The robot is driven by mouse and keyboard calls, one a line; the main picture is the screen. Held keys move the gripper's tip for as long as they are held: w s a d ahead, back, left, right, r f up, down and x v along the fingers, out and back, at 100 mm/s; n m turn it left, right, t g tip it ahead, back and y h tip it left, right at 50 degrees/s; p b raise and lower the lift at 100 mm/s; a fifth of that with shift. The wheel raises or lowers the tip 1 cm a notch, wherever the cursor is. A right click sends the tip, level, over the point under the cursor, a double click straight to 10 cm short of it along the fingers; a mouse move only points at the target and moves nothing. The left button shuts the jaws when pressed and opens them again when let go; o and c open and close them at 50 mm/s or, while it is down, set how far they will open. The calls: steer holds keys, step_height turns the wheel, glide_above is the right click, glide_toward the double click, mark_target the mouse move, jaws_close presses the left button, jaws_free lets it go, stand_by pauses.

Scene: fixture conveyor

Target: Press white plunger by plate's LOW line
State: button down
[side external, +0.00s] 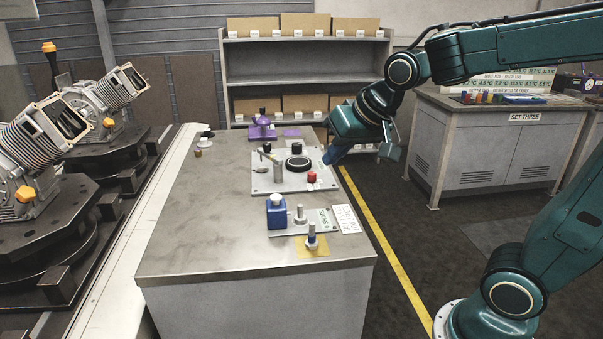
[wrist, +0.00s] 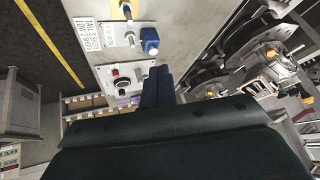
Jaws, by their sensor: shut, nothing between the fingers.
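A pale grey-white plunger (side external: 300,215) stands upright on a small grey plate (side external: 284,230), beside a blue block (side external: 276,212). My gripper (side external: 334,156) is shut and empty, above the table's right side and behind the plungers. Its blue fingers show in the wrist view (wrist: 158,82).
A panel (side external: 262,184) with a black round knob (side external: 297,163), a red button (side external: 311,178) and a lever stands beside my gripper. A purple device (side external: 262,125) is at the back. Bare tabletop (side external: 205,225) lies at the left; a conveyor with machines runs beyond it.

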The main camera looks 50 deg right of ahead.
steer(key=w+d+f+m+t, duration=0.1)
steer(key=w+d+f+m, duration=0.2)
steer(key=w, duration=0.8)
steer(key=m+t+h, duration=0.1)
steer(key=m, duration=0.2)
glide_above(278, 198)
steer(key=shift+s+f, duration=0.1)
steer(key=shift+f, duration=2.7)
steer(key=shift+f, duration=0.15)
steer(key=shift+f, duration=4.25)
steer(key=shift+f, duration=1.05)
steer(key=shift+r, duration=1.05)
